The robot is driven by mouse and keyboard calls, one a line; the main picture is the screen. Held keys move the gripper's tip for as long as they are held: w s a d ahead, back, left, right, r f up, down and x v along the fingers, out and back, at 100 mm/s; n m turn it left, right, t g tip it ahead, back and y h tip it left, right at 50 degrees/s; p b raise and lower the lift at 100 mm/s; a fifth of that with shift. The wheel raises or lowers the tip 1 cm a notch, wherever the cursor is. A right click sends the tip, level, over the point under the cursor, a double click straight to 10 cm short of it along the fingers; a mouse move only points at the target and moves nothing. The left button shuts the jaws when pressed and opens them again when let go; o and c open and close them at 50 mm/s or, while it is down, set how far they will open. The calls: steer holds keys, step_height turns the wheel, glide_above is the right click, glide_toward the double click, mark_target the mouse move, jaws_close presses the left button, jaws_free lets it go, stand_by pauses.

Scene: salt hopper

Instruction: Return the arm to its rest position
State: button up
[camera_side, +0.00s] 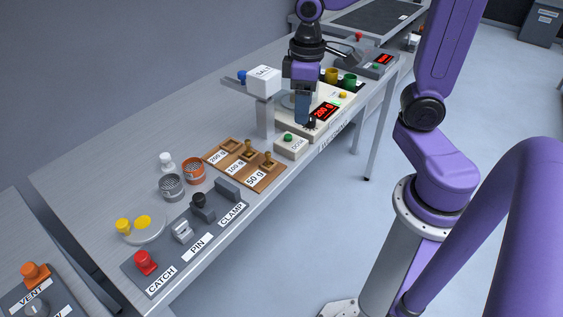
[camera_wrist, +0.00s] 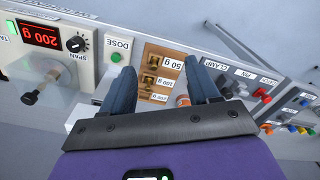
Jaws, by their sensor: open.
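My gripper (camera_side: 306,118) hangs fingers down beside the scale's red display (camera_side: 325,112), which reads 200 g. In the wrist view my gripper (camera_wrist: 160,68) has its two dark fingers spread wide, with nothing held between them. The wooden weight board (camera_wrist: 178,52) shows beyond the gap between the fingers. The white salt hopper (camera_side: 264,79) stands on its post, left of my gripper in the side view. The side view does not show clearly whether the fingertips touch the scale. My gripper hides part of the scale.
The DOSE box (camera_side: 291,147) with a green button stands in front of the scale. The weight board (camera_side: 217,168), wire cups (camera_side: 172,188) and the CATCH, PIN and CLAMP panel (camera_side: 181,257) are nearer the camera. Yellow and green cups (camera_side: 349,82) stand behind my gripper.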

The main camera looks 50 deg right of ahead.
steer(key=s+a+f+n, duration=0.1)
steer(key=s+a+n, duration=0.1)
steer(key=s, duration=0.5)
steer(key=s+a+f+n, duration=0.1)
steer(key=s+a+n, duration=0.1)
steer(key=s+n, duration=0.3)
steer(key=s, duration=0.3)
steer(key=shift+a, duration=0.25)
steer(key=o, duration=0.7)
steer(key=shift+o, duration=0.3)
steer(key=w+d+r+m, duration=0.1)
steer(key=w+r+m, duration=0.1)
steer(key=w+m, duration=0.5)
steer(key=w, duration=0.3)
steer(key=shift+r+m, duration=0.35)
steer(key=shift+m, duration=0.05)
steer(key=w+d+r+m, duration=0.2)
steer(key=w+d+m, duration=0.5)
steer(key=d+m, duration=0.15)
steer(key=w+d+r+m, duration=0.2)
steer(key=w+d+m, duration=0.55)
steer(key=d, duration=0.25)
steer(key=d+m, duration=0.7)
steer(key=d, duration=0.6)
step_height(320, 180, down, 9)
steer(key=shift+s, duration=0.15)
